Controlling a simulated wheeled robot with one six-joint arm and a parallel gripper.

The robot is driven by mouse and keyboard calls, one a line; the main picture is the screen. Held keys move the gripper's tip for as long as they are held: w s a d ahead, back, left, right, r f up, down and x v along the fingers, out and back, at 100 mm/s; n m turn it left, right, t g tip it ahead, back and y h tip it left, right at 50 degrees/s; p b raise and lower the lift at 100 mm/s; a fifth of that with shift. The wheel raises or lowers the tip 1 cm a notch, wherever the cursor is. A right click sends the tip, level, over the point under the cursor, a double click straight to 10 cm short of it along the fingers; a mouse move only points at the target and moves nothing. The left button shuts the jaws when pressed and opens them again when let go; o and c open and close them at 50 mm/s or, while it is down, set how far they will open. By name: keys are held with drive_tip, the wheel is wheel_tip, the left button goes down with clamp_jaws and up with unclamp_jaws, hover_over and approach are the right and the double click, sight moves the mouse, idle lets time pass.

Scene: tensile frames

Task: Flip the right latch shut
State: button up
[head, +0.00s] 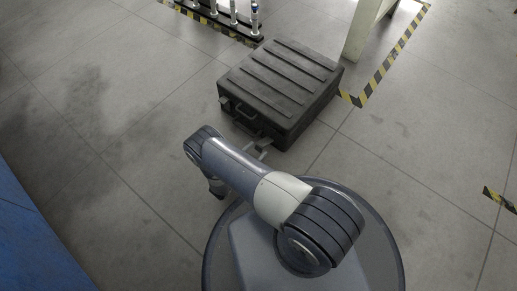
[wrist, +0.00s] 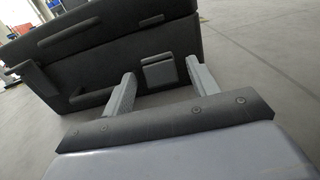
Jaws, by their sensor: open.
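The dark hard case (head: 283,84) lies flat on the floor in the head view, with its latch side toward my arm. In the wrist view the case (wrist: 150,30) fills the upper left, appearing tilted. The right latch (wrist: 158,77) is a small dark block on the case front, seen between my fingers. My gripper (head: 262,149) is at the case's near front, and its two grey fingers are spread apart in the wrist view (wrist: 160,70), one on each side of the latch. They hold nothing. I cannot tell whether they touch the case.
The case's carry handle (wrist: 88,102) sticks out left of the latch. A rack with upright posts (head: 215,14) stands behind the case, and a pale leg (head: 365,30) stands at back right. A blue surface (head: 35,235) is at lower left. The floor on both sides is clear.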

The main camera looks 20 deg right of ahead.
sight(264, 144)
drive_tip(key=shift+x, duration=1.1)
drive_tip(key=shift+c, duration=0.3)
clamp_jaws()
